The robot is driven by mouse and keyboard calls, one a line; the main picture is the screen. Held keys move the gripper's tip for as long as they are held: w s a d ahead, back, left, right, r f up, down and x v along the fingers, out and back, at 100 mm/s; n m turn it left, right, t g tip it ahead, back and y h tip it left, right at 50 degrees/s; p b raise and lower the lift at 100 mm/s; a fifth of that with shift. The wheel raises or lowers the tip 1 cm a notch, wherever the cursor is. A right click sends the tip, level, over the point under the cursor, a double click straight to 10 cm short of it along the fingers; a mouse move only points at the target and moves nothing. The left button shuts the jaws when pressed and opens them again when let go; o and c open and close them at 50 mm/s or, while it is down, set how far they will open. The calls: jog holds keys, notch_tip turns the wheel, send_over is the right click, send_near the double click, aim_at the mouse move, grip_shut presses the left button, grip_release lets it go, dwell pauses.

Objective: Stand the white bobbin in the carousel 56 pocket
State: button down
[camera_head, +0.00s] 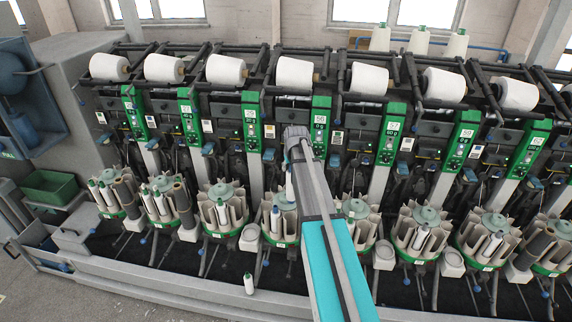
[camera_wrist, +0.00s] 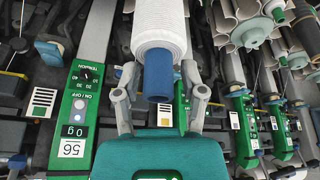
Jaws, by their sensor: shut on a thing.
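The white bobbin (camera_wrist: 160,28), wound on a blue tube (camera_wrist: 158,76), is held between the two fingers of my gripper (camera_wrist: 159,70) in the wrist view. The blue tube end points toward my palm. Its far end runs out of the top of that view. A panel marked 56 (camera_wrist: 72,148) shows upside down at the lower left.
A bobbin with a green tip (camera_head: 249,284) stands on the dark front ledge. Several white cones (camera_head: 295,73) sit in a row above. Parts of a carousel (camera_wrist: 250,30) show at the wrist view's upper right.

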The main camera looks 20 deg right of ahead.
aim_at(289, 191)
jog(key=shift+a+f, duration=0.15)
jog(key=shift+f, duration=0.05)
jog(key=shift+f+b, duration=1.7)
jog(key=shift+b, duration=0.2)
dwell(0.3)
jog(key=shift+f, duration=0.15)
jog(key=shift+w+f+b, duration=0.1)
jog(key=shift+f+b, duration=2)
jog(key=shift+b, duration=0.2)
jog(key=shift+f, duration=0.1)
jog(key=shift+f+b, duration=2.15)
jog(key=shift+b, duration=0.1)
jog(key=shift+f, duration=0.1)
